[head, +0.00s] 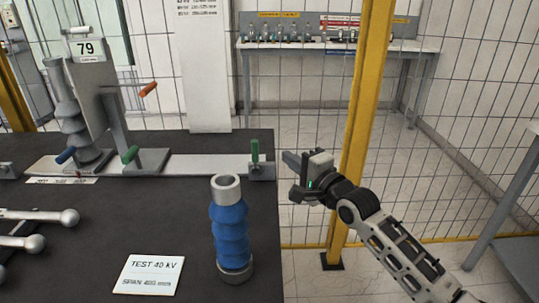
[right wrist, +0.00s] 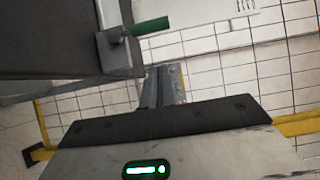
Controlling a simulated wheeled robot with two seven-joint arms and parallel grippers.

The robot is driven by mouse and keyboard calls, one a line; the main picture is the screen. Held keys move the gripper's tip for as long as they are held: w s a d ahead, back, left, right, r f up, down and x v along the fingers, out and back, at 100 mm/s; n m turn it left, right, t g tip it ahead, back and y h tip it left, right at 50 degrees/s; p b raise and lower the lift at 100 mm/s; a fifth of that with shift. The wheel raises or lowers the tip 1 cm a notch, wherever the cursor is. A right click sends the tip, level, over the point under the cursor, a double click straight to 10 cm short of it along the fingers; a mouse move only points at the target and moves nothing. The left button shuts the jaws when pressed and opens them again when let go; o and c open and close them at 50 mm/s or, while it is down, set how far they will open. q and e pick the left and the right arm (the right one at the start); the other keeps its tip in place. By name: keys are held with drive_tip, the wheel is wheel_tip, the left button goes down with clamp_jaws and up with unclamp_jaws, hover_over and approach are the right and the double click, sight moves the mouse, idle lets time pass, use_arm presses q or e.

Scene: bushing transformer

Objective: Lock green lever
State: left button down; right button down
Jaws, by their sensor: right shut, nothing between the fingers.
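A green lever (head: 255,151) stands upright on a small grey block at the right end of the metal rail (head: 200,166). In the right wrist view the green lever (right wrist: 151,26) shows at the top, joined to its grey block. A second green lever (head: 130,155) sits tilted at the foot of the stand marked 79. My right gripper (head: 290,160) is just right of the upright lever, apart from it, beyond the table's right edge. Its fingers (right wrist: 163,88) are shut and empty in the right wrist view. My left gripper is not in view.
A blue ribbed bushing (head: 230,230) stands upright at the table's front right. A white card (head: 150,275) reading TEST 40 KV lies beside it. Silver rods with ball ends (head: 40,216) lie at left. A yellow post (head: 361,120) rises behind my right arm.

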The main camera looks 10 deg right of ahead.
sight(255, 158)
drive_tip(key=shift+w+a+p, duration=0.2)
drive_tip(key=shift+w+a, duration=0.7)
drive_tip(key=shift+a, duration=0.25)
drive_tip(key=shift+w+a+p, duration=0.15)
drive_tip(key=shift+w+a, duration=0.7)
drive_tip(key=shift+a, duration=0.25)
